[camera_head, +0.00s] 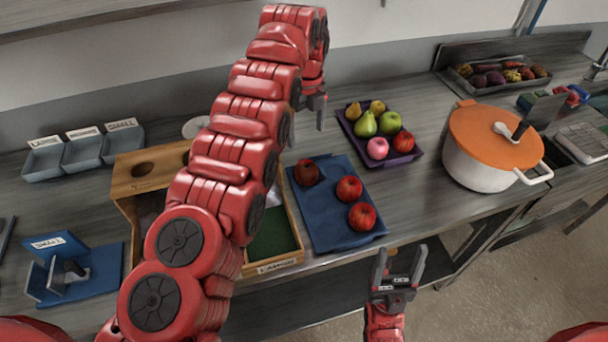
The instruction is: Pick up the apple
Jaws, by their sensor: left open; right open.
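Three red apples lie on a blue tray (322,225) in the middle of the counter: a dark one (306,174) at the back left, one (349,189) in the middle and one (362,216) at the front right. My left gripper (317,112) is open, above the counter between the blue tray and the wall, left of a purple tray (372,158); its fingers look empty. My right gripper (402,264) is open and empty, in front of the counter edge, below and right of the front apple. It touches no apple.
The purple tray holds pears, a green apple (389,122), a pink fruit (377,148) and a red fruit (403,142). A white pot with an orange lid (492,135) stands at right. A wooden box (290,240) sits left of the blue tray, partly behind my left arm.

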